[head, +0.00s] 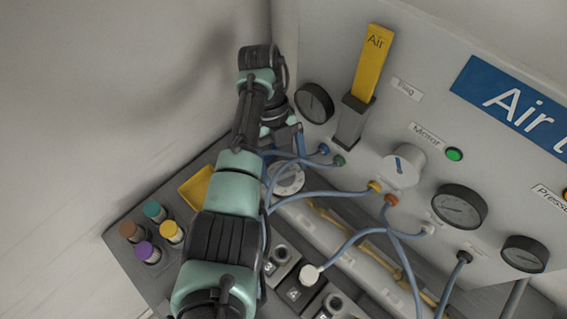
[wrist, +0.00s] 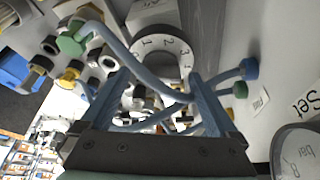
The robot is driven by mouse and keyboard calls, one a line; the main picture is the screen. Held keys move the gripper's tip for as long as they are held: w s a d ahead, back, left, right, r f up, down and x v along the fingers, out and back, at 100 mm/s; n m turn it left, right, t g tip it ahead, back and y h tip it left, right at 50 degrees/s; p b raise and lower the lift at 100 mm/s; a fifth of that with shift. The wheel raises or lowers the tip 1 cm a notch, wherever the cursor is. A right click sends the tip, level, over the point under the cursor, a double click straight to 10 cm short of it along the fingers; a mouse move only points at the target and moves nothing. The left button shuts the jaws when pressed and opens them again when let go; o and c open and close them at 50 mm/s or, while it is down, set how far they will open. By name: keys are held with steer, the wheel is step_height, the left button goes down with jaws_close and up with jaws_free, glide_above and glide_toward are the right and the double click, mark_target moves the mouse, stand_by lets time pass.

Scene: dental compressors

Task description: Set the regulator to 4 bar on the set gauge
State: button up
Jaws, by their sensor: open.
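A white dial with numbers around its rim, which looks like the regulator, is ahead of my gripper in the wrist view (wrist: 158,48). It also shows low on the panel in the head view (head: 287,180), partly behind my arm. My gripper (wrist: 156,82) is open and empty, its two blue fingers pointing toward the dial with a gap to either side. A blue-grey hose (wrist: 150,85) crosses between the fingers. The set gauge (wrist: 297,152) is cut off at the lower right, beside a "Set" label (wrist: 303,104); its needle is not readable. A round gauge (head: 314,102) stands beside my wrist in the head view.
Hoses run from blue and green fittings (head: 337,160) near the dial and from orange ones (head: 389,200). A yellow "Air" flag lever (head: 373,62), a white knob (head: 403,165) and a green motor light (head: 454,154) are on the panel. Coloured caps (head: 155,211) stand at lower left.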

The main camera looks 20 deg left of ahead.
steer(key=p+v, duration=0.4)
steer(key=v, duration=0.8)
steer(key=shift+r, duration=0.4)
